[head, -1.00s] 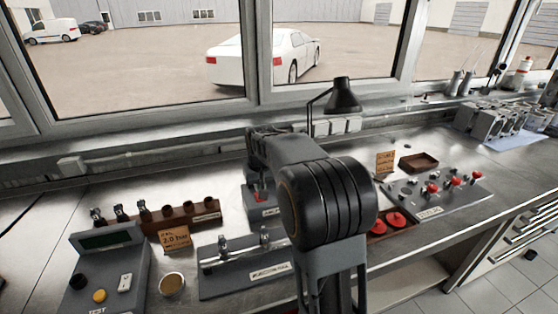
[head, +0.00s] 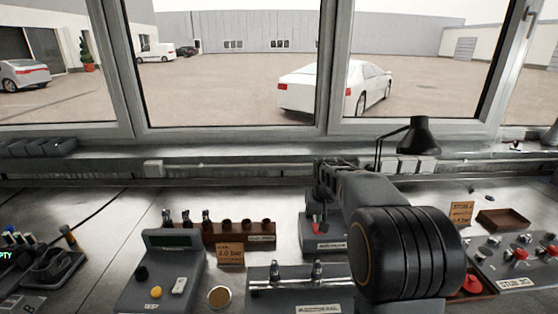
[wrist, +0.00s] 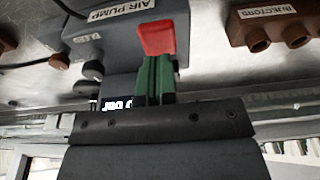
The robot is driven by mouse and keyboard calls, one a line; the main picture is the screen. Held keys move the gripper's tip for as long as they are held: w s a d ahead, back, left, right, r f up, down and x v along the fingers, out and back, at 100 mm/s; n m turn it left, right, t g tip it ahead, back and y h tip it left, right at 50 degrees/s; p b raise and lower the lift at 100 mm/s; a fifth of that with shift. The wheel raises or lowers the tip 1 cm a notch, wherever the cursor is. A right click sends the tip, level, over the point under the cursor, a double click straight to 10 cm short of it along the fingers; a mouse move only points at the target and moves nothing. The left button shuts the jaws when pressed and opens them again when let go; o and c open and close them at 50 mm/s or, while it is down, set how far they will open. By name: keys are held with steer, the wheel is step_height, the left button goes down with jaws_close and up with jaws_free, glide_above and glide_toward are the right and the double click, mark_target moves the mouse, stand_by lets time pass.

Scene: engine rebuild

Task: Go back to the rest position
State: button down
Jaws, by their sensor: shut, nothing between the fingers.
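My gripper (wrist: 155,75) shows in the wrist view with its green fingers together and nothing between them. A red piece (wrist: 156,38) lies at the fingertips in that view; I cannot tell whether they touch it. Behind it is the grey block labelled AIR PUMP (wrist: 135,12). In the head view the air pump (head: 325,246) stands on the bench left of my bent arm, with a red part (head: 316,226) on it. My forearm reaches over the bench toward the pump, and the fingers are too small there to make out.
A test unit (head: 160,270), an injector rack (head: 240,231) and a grey fixture (head: 295,292) stand left of my arm. A black lamp (head: 420,135) stands behind it. A tray (head: 502,219) and a board with red knobs are at right.

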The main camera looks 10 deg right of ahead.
steer(key=shift+s+a+r, duration=0.15)
steer(key=shift+s, duration=0.05)
steer(key=s+a+n+t, duration=0.1)
steer(key=s+a, duration=0.4)
steer(key=s, duration=0.5)
steer(key=s+a+n+t, duration=0.1)
steer(key=s+a, duration=0.3)
steer(key=s, duration=0.7)
steer(key=shift+s+a+r, duration=0.15)
steer(key=shift+a, duration=0.2)
stand_by(0.4)
